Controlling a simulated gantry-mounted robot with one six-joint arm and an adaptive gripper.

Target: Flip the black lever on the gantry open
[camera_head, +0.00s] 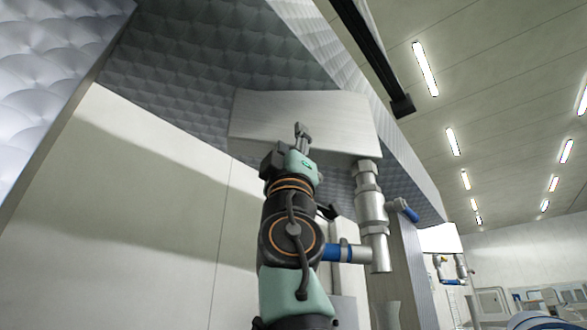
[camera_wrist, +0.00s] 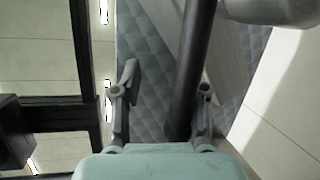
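My gripper (camera_head: 302,136) points upward in the head view, in front of a pale grey box under the quilted gantry housing. In the wrist view my gripper (camera_wrist: 163,92) has its two fingers apart. A dark round bar (camera_wrist: 195,60), which looks like the black lever, runs down the picture between them, nearer the right finger. I cannot tell whether it touches a finger or lies beyond them. In the head view a short black piece (camera_head: 329,211) shows beside my arm; I cannot tell whether it is the same lever.
The grey box (camera_head: 345,112) hangs close behind my gripper. A metal pipe (camera_head: 372,220) with blue handles (camera_head: 408,213) stands right of my arm. A black beam (camera_head: 370,45) ends at upper right. The pale wall panels (camera_head: 150,200) at left are clear.

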